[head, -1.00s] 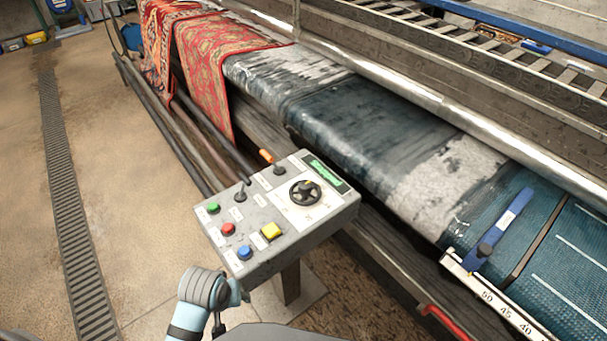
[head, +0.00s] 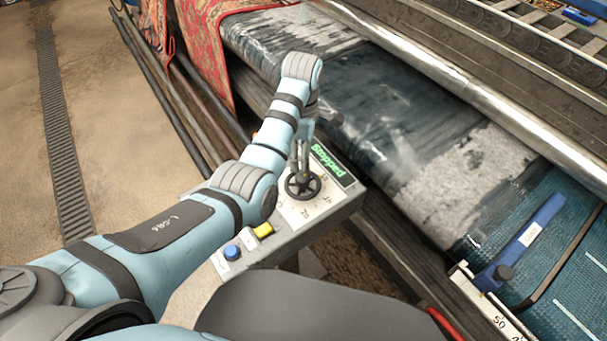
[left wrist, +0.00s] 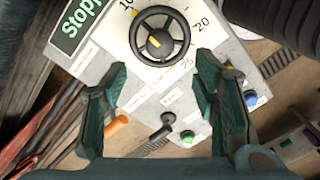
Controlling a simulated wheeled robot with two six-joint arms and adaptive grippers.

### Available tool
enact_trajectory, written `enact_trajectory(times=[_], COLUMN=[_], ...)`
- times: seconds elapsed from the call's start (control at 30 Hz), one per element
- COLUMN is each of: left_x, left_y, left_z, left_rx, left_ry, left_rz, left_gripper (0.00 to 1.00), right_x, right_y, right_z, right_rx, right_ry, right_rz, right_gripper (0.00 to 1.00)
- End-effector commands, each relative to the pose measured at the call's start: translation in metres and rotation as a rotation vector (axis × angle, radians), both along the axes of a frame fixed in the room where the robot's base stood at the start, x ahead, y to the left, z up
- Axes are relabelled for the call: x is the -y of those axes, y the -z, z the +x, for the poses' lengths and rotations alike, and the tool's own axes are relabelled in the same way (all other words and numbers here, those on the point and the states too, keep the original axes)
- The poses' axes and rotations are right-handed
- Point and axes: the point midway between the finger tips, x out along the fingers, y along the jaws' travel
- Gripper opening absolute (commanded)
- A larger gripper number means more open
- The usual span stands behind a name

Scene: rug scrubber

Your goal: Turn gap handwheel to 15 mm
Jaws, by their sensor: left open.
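The black gap handwheel (head: 303,188) sits on the face of the grey control box (head: 330,208). In the left wrist view, the handwheel (left wrist: 159,38) has spokes and a yellow mark near its hub. The dial around it shows 10, 20 and 25; I cannot read the exact setting. My left gripper (head: 302,158) is above the handwheel, pointing down at it. In the left wrist view its two fingers (left wrist: 162,72) are wide apart with nothing between them, and the wheel lies just beyond the tips. I cannot tell whether they touch it. My right gripper is out of view.
The green display (head: 328,163) reads "Stopped". Blue (head: 231,252) and yellow (head: 263,230) buttons sit near the wheel. Wet rollers and a red rug (head: 205,40) lie behind.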

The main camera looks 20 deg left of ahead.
Motion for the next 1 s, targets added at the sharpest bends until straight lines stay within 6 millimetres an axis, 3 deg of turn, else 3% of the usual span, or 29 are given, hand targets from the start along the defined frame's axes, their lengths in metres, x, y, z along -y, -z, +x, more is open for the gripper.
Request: enact_trajectory(times=[0.1,0.3,0.43,0.67,0.9,1.0], left_x=[0.0,-0.001,-0.001,-0.002,-0.002,-0.002], left_y=[0.035,0.081,0.092,0.092,0.092,0.092], left_z=[-0.001,0.0,0.0,0.0,0.0,-0.001], left_rx=[-0.002,0.002,0.003,0.004,0.003,0.003], left_ry=[0.001,0.0,-0.001,-0.002,-0.002,-0.002], left_rz=[0.0,-0.001,-0.002,-0.002,-0.002,-0.002], left_gripper=[0.54,0.54,0.54,0.54,0.17,0.06], right_x=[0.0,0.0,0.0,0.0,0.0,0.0], right_y=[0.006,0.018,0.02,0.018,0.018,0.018], right_z=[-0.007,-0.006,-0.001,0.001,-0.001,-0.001], right_rx=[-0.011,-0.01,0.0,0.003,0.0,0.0], right_ry=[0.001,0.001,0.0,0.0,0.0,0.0], right_rz=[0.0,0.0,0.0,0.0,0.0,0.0], right_gripper=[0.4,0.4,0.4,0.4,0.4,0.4])
